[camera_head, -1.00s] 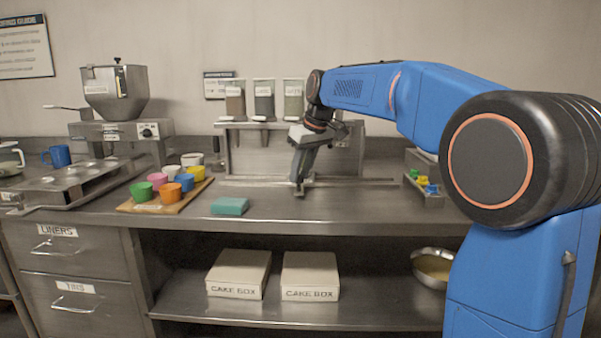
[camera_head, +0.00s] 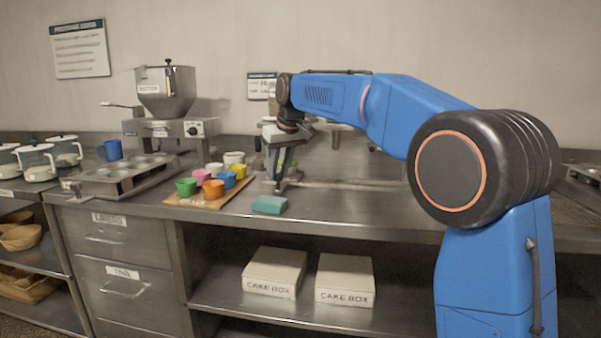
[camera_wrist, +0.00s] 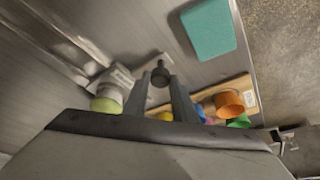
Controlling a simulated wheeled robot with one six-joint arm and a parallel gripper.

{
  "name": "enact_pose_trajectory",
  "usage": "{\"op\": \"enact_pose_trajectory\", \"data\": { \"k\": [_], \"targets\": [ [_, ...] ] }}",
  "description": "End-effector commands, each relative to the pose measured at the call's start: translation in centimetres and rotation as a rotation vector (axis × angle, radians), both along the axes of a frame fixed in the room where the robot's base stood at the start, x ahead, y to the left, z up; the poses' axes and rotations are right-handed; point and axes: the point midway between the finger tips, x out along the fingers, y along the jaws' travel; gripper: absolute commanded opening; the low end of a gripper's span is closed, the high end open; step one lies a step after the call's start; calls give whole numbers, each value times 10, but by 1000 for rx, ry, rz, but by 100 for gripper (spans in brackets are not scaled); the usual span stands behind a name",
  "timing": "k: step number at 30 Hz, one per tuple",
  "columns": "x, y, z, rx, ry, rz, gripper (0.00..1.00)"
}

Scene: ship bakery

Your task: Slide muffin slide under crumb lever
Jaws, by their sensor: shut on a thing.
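My gripper (camera_head: 279,184) points down at the left end of a long metal rail (camera_head: 350,185) on the counter. In the wrist view its two fingers (camera_wrist: 160,85) are closed around a dark round knob (camera_wrist: 160,72). The knob seems to belong to the muffin slide, a pale metal piece (camera_wrist: 118,76) beside the fingers. A pale green-topped cup (camera_wrist: 107,103) sits next to that piece, partly hidden by my gripper. The rail also runs to the upper left in the wrist view (camera_wrist: 60,45). The crumb lever cannot be made out; my arm covers most of the dispensers behind it.
A wooden board (camera_head: 205,203) with several coloured cups stands close left of my gripper. A teal block (camera_head: 269,204) lies in front, near the counter edge. The counter to the right looks clear.

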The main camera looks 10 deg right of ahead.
Motion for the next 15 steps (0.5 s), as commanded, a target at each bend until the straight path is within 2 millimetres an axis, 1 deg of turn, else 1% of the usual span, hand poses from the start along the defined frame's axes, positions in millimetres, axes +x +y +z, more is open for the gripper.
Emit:
{"op": "enact_pose_trajectory", "data": {
  "k": [1, 6, 9, 15],
  "targets": [
    [3, 10, -1, 0, 0, 3, 0],
    [10, 29, 0, 1, -1, 1, 0],
    [12, 36, 0, 1, 0, 0, 0],
    [14, 41, 0, 0, -1, 0, 0]
  ]
}}
